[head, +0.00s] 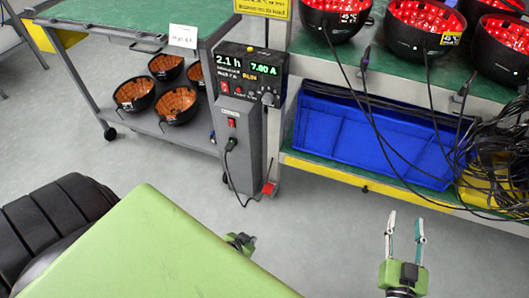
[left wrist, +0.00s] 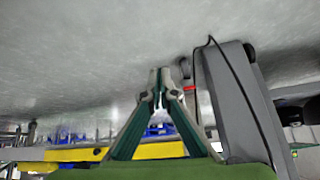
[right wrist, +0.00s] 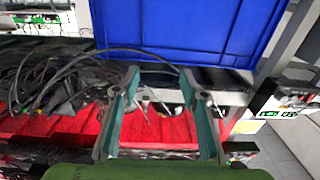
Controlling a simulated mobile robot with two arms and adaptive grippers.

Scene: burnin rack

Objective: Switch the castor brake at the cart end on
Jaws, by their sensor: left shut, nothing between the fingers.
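A small red brake pedal (head: 269,189) sits low at the pedestal's foot. It also shows as a red piece in the left wrist view (left wrist: 190,88), just right of my fingertips. Whether it is up or down I cannot tell. My left gripper (head: 247,242) is shut and empty, partly hidden behind my green arm; its fingertips meet in the left wrist view (left wrist: 159,86). My right gripper (head: 405,220) is open and empty, in front of the rack.
A blue bin (head: 335,135) stands on the rack's lower shelf, with a black cable bundle (head: 490,160) at its right. Black bowls with orange insides (head: 176,104) stand on the cart's lower shelf. A cable hangs down the pedestal. Grey floor between my arms is clear.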

